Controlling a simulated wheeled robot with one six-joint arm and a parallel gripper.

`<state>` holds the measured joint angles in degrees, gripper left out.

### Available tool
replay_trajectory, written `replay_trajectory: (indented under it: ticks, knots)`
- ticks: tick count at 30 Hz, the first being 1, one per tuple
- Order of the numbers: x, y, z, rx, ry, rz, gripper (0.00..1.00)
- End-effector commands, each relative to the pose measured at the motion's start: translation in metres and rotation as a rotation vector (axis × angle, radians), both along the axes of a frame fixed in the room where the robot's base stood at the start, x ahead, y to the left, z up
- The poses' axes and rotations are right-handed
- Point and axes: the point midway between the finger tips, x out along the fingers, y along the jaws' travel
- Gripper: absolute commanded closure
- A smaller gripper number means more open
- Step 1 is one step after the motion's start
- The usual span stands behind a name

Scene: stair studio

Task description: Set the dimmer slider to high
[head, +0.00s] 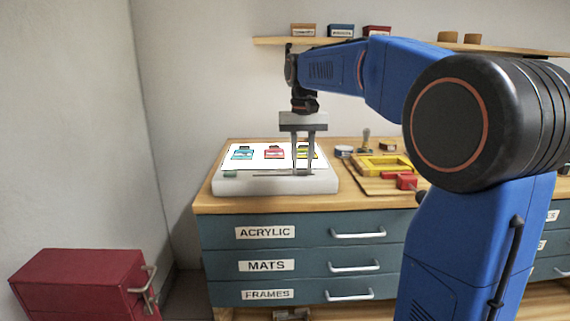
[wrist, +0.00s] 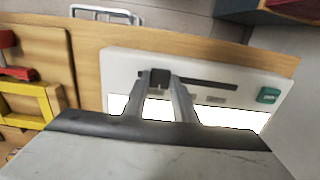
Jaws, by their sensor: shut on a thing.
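The dimmer is a white light-box panel (head: 250,186) on the wooden counter, with a dark slider slot (head: 270,175) along its front edge. My gripper (head: 303,173) reaches down at the right end of that slot. In the wrist view, my gripper (wrist: 160,84) is shut on the dark slider knob (wrist: 160,77), one finger on each side. The slot (wrist: 215,83) runs free to the right of the knob there, which is leftward in the head view. Small grey labels by the slot are unreadable. In the head view the fingers mostly hide the knob.
A green button (wrist: 268,95) sits at the panel's corner. Three coloured pictures lie on the lit top, including a red one (head: 274,153). A yellow frame (head: 385,165) and a red clamp (head: 406,182) lie to the right. A red cabinet (head: 80,280) stands lower left.

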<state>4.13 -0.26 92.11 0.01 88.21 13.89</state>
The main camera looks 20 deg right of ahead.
Motion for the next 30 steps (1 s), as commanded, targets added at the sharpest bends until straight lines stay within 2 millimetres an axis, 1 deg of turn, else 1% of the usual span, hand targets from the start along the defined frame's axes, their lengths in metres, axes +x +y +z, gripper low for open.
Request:
replay_trajectory:
  ticks: [1, 4, 14, 15, 16, 17, 26, 30]
  knots:
    - [-0.001, -0.006, 0.001, -0.001, -0.004, -0.002, 1.0]
    - [-0.003, -0.011, 0.001, -0.001, -0.004, -0.001, 1.0]
    - [-0.004, -0.013, 0.001, -0.004, -0.003, -0.001, 1.0]
    - [-0.004, -0.013, 0.001, -0.004, -0.003, -0.001, 0.66]
    - [-0.004, -0.013, 0.001, -0.004, -0.002, -0.001, 0.58]
    - [-0.004, -0.013, 0.001, -0.004, -0.002, -0.001, 0.56]
    - [-0.004, -0.012, 0.002, -0.002, -0.002, 0.0, 0.56]
    - [-0.003, -0.012, 0.011, -0.001, -0.002, 0.0, 0.56]
